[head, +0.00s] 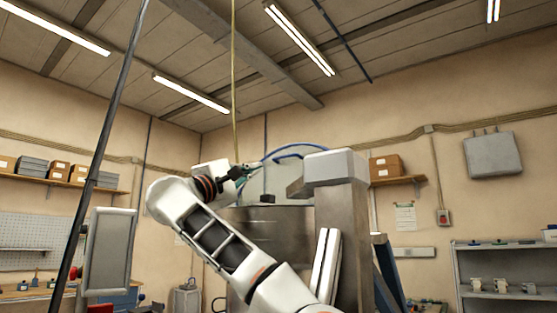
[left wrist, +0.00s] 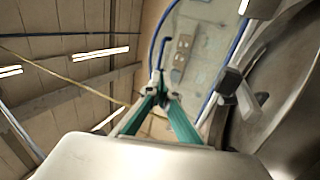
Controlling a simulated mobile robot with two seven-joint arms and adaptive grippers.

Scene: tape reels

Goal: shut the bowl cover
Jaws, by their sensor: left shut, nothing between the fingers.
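A large grey metal bowl (head: 275,226) stands in the middle of the head view, partly behind my white left arm. My left gripper (head: 253,168), with teal fingers, is above the bowl's rim and shut on nothing. In the left wrist view its fingertips (left wrist: 160,92) meet. There a curved grey metal part (left wrist: 292,108) fills the right side, with a dark block-like handle (left wrist: 240,92) on it, apart from the fingers. I cannot tell whether this curved part is the cover or the bowl, or how far the cover is open. My right gripper is not in view.
A grey machine column (head: 342,225) with a light head (head: 335,165) stands right of the bowl. A blue hose (head: 287,147) arches near the gripper. A dark slanted pole and a grey panel (head: 109,250) are at left. Shelves (head: 510,270) stand at right.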

